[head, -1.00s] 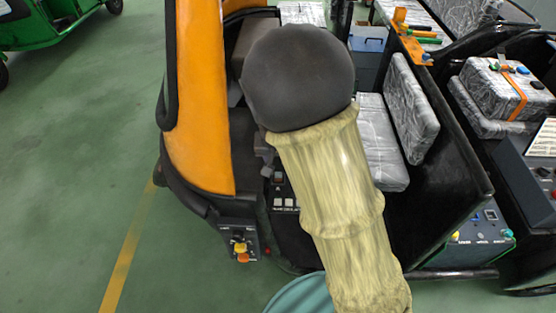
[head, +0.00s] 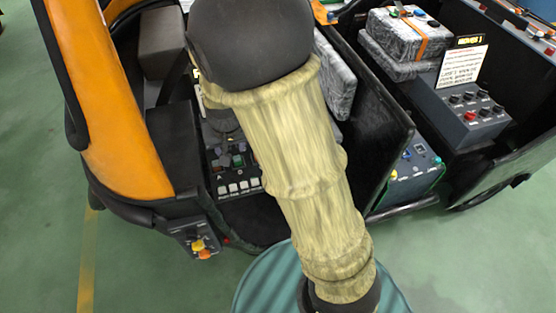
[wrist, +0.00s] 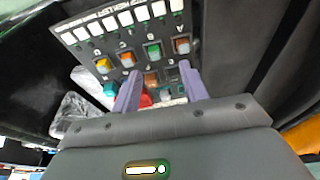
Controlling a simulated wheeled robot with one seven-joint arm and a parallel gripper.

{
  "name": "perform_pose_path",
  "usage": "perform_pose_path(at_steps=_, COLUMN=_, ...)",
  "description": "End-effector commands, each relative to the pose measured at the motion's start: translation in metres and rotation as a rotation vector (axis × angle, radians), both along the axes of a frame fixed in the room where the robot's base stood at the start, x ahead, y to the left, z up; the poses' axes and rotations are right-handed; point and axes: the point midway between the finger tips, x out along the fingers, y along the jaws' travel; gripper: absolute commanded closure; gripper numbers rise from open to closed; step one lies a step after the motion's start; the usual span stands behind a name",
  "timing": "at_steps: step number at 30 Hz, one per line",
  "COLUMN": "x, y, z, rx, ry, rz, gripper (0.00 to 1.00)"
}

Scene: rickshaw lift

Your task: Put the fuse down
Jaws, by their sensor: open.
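In the wrist view my gripper (wrist: 160,70) is open, its two purple fingers apart over a dark panel (wrist: 80,57) inside the orange-sided vehicle. The panel carries coloured blocks, among them yellow (wrist: 102,66), green (wrist: 153,50) and orange (wrist: 182,46). A red piece (wrist: 145,101) shows low between the fingers, and a teal one (wrist: 110,90) lies left of them. I cannot tell which piece is the fuse, or whether a finger touches any.
The orange vehicle side (head: 105,100) stands left of the panel. A black partition (head: 375,135) and a wrapped seat (head: 335,75) are to the right. Another vehicle with a grey control box (head: 468,115) is farther right. Green floor is open at left.

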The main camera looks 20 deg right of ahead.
Motion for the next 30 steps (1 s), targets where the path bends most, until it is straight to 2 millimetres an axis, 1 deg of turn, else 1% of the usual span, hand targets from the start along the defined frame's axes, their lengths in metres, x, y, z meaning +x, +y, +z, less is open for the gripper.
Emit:
perform_pose_path(at_steps=1, x=-0.011, y=-0.017, z=0.006, rx=0.01, ry=0.007, rz=-0.009, gripper=0.56)
perform_pose_path(at_steps=6, x=-0.052, y=-0.057, z=0.021, rx=0.019, ry=0.02, rz=0.004, gripper=0.56)
perform_pose_path(at_steps=9, x=-0.078, y=-0.077, z=0.028, rx=0.011, ry=0.021, rz=0.015, gripper=0.56)
perform_pose_path(at_steps=12, x=-0.101, y=-0.092, z=0.033, rx=-0.006, ry=0.02, rz=0.03, gripper=0.56)
perform_pose_path(at_steps=15, x=-0.116, y=-0.101, z=0.035, rx=-0.02, ry=0.02, rz=0.039, gripper=0.56)
perform_pose_path(at_steps=18, x=-0.121, y=-0.104, z=0.036, rx=-0.027, ry=0.021, rz=0.047, gripper=0.56)
perform_pose_path(at_steps=30, x=-0.121, y=-0.104, z=0.036, rx=-0.027, ry=0.021, rz=0.047, gripper=0.56)
